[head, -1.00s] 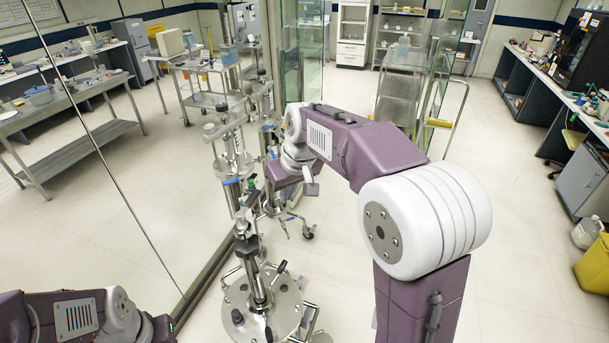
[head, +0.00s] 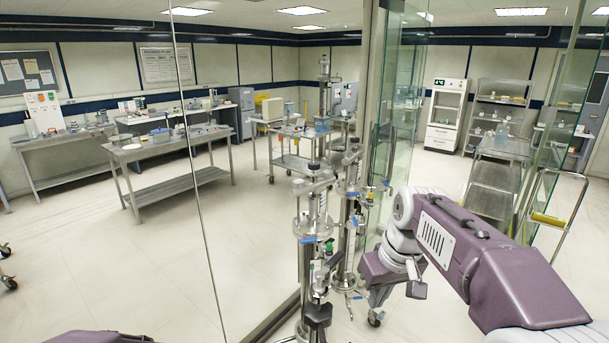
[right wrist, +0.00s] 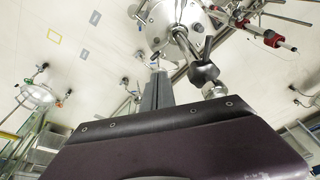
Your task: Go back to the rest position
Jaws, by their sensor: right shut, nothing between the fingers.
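My right arm comes in from the lower right of the head view, purple and white. Its right gripper (head: 380,282) points down beside the steel columns and is mostly hidden by its own wrist. In the right wrist view the grey fingers (right wrist: 158,86) are together with nothing between them. The nearer steel column (head: 306,245) stands just left of the gripper, with blue-handled valves and a round flange. Another column (head: 350,215) stands close behind it. Only a purple piece of my left arm (head: 100,337) shows at the bottom left; its gripper is out of view.
A tall glass pane (head: 190,130) stands left of the columns, and open glass doors (head: 395,130) stand behind. A steel cart (head: 495,180) is at the right. Steel tables (head: 170,150) line the left.

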